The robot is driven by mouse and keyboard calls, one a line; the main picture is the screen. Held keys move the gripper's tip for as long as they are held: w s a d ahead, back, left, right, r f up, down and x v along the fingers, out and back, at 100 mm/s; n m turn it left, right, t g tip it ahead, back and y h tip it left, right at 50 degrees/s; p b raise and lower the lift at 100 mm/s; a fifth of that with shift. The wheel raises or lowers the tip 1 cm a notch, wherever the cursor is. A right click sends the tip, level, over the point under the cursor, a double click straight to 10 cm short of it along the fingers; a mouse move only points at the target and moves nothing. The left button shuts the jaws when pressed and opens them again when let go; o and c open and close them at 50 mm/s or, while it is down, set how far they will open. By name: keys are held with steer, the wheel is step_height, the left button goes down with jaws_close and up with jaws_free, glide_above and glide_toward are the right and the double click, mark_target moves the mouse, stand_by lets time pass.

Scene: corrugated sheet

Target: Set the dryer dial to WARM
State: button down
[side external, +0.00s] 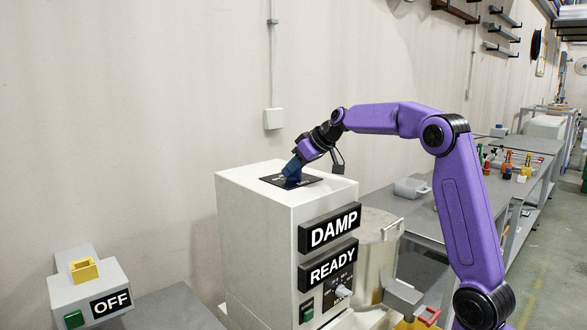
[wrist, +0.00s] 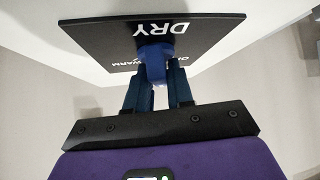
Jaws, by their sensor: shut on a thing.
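The dryer is a pale box (side external: 250,235) with a black dial plate (side external: 311,181) on its top. In the wrist view the plate (wrist: 100,38) carries the word DRY, and a partly covered WARM label beside the dial. A blue dial (wrist: 154,52) stands on the plate. My gripper (side external: 293,172) comes down on it from the upper right. In the wrist view my gripper (wrist: 157,82) has its blue fingers on both sides of the dial, shut on it. The dial's pointer is hidden, so I cannot tell its setting.
DAMP (side external: 330,230) and READY (side external: 328,265) signs sit on the dryer's front, above a green button (side external: 307,311) and a white knob (side external: 346,290). An OFF box (side external: 92,292) with a yellow switch stands at left. Grey benches (side external: 420,218) run behind my arm.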

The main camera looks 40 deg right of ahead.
steer(key=m+h, duration=0.4)
steer(key=m, duration=0.1)
steer(key=shift+a+m+h, duration=0.1)
steer(key=shift+m+h, duration=0.2)
steer(key=shift+m, duration=0.1)
steer(key=m+g+h, duration=0.1)
steer(key=m+h, duration=0.1)
steer(key=m, duration=0.1)
steer(key=m+g+h, duration=0.1)
steer(key=m+h, duration=0.1)
steer(key=m, duration=0.1)
stand_by(0.4)
steer(key=c, duration=1.1)
jaws_free()
steer(key=v, duration=1.7)
steer(key=shift+w+a+r, duration=0.1)
steer(key=shift+a+r, duration=0.1)
